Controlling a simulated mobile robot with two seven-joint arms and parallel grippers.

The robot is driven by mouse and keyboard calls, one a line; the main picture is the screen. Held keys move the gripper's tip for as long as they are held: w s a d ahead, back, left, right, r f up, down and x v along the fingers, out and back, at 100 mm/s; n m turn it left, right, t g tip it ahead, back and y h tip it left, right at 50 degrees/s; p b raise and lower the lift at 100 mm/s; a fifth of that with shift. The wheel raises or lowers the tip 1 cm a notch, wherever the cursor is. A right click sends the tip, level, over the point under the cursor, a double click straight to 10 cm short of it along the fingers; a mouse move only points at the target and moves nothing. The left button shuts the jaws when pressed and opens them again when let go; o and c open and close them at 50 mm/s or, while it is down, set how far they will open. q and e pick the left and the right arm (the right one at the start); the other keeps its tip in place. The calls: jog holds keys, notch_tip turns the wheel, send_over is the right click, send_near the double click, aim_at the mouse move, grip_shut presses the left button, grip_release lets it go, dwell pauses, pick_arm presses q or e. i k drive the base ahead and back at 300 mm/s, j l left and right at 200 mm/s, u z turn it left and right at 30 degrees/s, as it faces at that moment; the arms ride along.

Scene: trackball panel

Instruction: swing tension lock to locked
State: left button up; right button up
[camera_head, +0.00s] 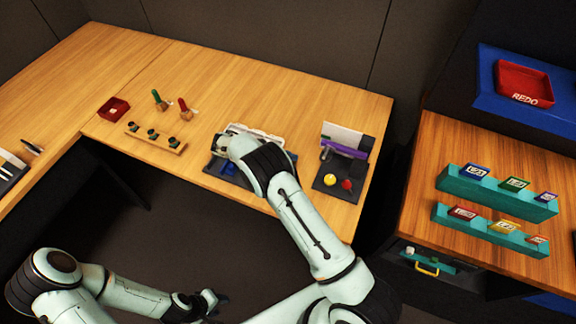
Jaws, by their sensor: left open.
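A dark trackball panel (325,187) lies on the wooden desk at centre right. A yellow ball (330,180) sits on it, with a small red part (347,184) just right of it. The red part may be the tension lock; its setting is too small to tell. My left gripper (213,299) is open and empty, low in the view, away from the desk top. My right arm reaches up over the desk, left of the trackball panel. Its gripper is hidden behind its own wrist, above another dark panel (216,169).
A purple bar (344,149) and a pale upright plate (342,135) stand behind the ball. A wooden peg block (155,138), a red tray (113,108) and green and red handles lie left. A second table (425,160) with teal racks stands right, across a gap.

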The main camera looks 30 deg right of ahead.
aim_at(347, 185)
jog(key=k, duration=0.95)
